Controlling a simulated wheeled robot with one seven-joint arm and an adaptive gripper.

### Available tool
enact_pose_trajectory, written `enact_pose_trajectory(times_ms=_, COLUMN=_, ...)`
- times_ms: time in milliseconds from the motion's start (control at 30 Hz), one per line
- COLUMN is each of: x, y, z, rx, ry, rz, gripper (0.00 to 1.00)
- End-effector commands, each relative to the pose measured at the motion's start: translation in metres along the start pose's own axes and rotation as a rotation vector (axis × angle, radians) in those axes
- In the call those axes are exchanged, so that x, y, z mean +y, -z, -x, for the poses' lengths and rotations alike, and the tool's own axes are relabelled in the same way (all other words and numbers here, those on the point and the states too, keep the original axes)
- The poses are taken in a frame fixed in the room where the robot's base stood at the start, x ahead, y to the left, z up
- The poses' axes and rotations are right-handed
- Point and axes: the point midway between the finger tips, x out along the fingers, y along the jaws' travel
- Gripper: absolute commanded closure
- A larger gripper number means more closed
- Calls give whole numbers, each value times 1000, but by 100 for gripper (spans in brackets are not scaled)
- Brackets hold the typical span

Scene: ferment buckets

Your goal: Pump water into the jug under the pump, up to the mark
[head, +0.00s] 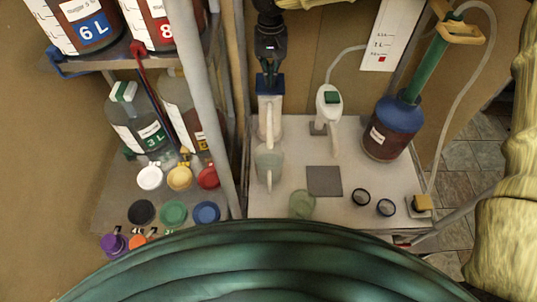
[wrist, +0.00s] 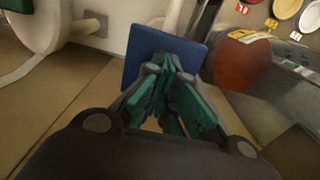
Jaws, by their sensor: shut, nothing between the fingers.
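My gripper (head: 270,80) points down over the blue top plate (head: 276,84) of a white pump (head: 265,104) on the bench. Its fingers are together with nothing between them. In the wrist view the fingertips (wrist: 168,68) lie against or just above the blue plate (wrist: 140,42); I cannot tell if they press it. A pale, see-through jug (head: 263,160) with a handle stands just in front of this pump. The water level and the mark on the jug are too small to make out.
A second white pump with a green top (head: 332,97) and a blue-lidded dark vessel (head: 385,140) with a green hand pump stand to the right. A grey pad (head: 324,181), a greenish cup (head: 302,204) and two dark rings lie in front. Bottles and coloured lids fill the left.

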Motion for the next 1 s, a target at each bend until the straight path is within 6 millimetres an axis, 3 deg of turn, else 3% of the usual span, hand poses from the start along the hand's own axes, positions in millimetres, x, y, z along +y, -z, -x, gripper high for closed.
enact_pose_trajectory(times_ms=600, x=0, y=0, z=36, rx=1, ry=1, rz=0, gripper=100)
enact_pose_trajectory(times_ms=1000, x=0, y=0, z=37, rx=0, ry=0, rz=0, gripper=100)
